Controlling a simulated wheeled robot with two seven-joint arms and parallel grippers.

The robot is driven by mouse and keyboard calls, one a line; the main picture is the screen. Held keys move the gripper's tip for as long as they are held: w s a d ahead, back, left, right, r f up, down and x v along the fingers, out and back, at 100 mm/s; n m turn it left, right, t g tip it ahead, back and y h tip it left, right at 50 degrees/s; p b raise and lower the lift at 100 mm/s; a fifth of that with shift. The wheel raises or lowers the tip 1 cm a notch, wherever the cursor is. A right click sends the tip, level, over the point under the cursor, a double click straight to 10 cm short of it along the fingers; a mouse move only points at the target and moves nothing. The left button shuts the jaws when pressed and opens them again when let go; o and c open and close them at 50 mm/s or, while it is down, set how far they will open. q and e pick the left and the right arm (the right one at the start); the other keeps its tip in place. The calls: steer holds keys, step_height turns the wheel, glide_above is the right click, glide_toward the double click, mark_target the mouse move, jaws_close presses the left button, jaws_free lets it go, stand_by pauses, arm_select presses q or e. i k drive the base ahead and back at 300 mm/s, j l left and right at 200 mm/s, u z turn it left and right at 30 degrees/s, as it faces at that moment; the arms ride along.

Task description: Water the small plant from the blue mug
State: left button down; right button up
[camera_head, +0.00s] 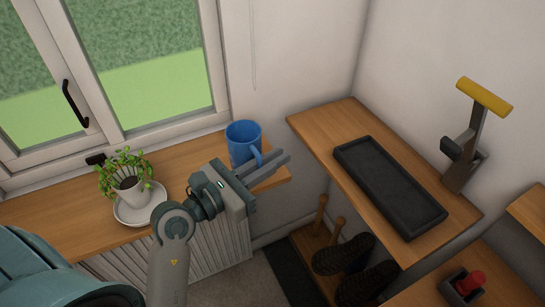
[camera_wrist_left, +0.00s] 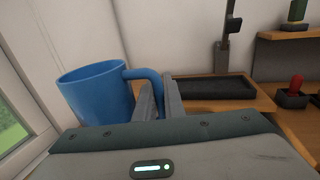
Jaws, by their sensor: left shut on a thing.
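The blue mug (camera_head: 242,136) is upright at the right end of the wooden windowsill, by the wall. My left gripper (camera_head: 272,166) is at the mug's right side, its fingers shut on the mug's handle. In the left wrist view the mug (camera_wrist_left: 95,95) stands left of the gripper fingers (camera_wrist_left: 160,97), with its handle running to them. The inside of the mug is mostly hidden. The small plant (camera_head: 126,174) is in a white pot on a white saucer (camera_head: 133,217), on the sill left of the gripper. My right gripper is not in view.
A window with a black handle (camera_head: 75,103) is behind the sill. A radiator (camera_head: 213,250) is below it. The sill between plant and mug is clear.

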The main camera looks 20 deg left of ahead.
mark_target(129, 182)
steer(key=k+j, duration=0.6)
steer(key=k, duration=0.15)
